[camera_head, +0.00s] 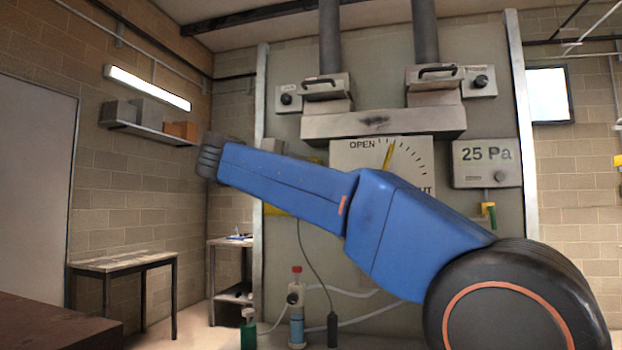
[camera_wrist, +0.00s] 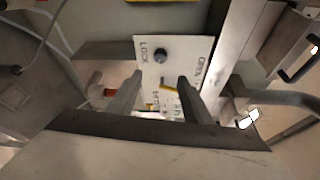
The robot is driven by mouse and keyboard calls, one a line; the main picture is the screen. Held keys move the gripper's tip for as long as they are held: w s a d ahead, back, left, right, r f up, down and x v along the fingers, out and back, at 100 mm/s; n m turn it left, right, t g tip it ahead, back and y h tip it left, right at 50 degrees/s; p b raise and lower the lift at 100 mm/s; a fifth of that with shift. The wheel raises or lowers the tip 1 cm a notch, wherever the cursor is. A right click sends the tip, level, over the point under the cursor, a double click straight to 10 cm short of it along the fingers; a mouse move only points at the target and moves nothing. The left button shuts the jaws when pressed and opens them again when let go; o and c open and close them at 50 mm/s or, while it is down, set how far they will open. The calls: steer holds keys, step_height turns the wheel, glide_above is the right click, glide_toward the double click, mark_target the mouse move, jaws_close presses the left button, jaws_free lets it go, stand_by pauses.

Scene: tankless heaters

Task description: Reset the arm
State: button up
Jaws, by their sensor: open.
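My blue arm (camera_head: 290,185) stretches across the middle of the head view, in front of the grey heater panel. It rises from a large dark joint at lower right to a dark joint at upper left. My gripper is not visible in the head view. In the wrist view my gripper (camera_wrist: 158,93) shows two dark fingers, apart, with nothing held between them. I cannot tell the fingers' distance from the plate.
The heater panel (camera_head: 290,225) carries a dial plate (camera_head: 350,150) with a yellow needle, partly hidden by my arm. A "25 Pa" display (camera_head: 486,163) is at right. Hoses and a red-capped bottle (camera_head: 297,325) are below. A side table (camera_head: 125,262) stands at left.

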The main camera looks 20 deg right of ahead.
stand_by(0.5)
step_height(320, 180, up, 5)
steer(key=d+n+t, duration=0.2)
steer(key=n+t, duration=0.3)
steer(key=t, duration=0.1)
steer(key=s+a+f+n+y, duration=0.2)
steer(key=s+f+n+y, duration=0.3)
steer(key=f+n, duration=0.4)
steer(key=s+a+f+n+g+y, duration=0.1)
steer(key=s+a+f+n+y, duration=0.2)
steer(key=f+n+y, duration=0.6)
steer(key=s+a+f+n+y, duration=0.2)
steer(key=s+f+n+y, duration=0.25)
steer(key=f, duration=0.75)
steer(key=s+d+f+n+g+h, duration=0.1)
steer(key=s+d+f+g, duration=0.2)
steer(key=s+f, duration=0.5)
steer(key=s+d+f+n+g+h, duration=0.1)
steer(key=s+d+f+g, duration=0.2)
steer(key=s+f, duration=0.5)
steer(key=s+d+f+n+g+h, duration=0.1)
steer(key=s+d+f+g, duration=0.3)
steer(key=f, duration=1.2)
steer(key=s+h, duration=0.1)
steer(key=s, duration=0.3)
steer(key=shift+s+f, duration=0.2)
steer(key=shift+s, duration=0.15)
steer(key=shift+d, duration=0.1)
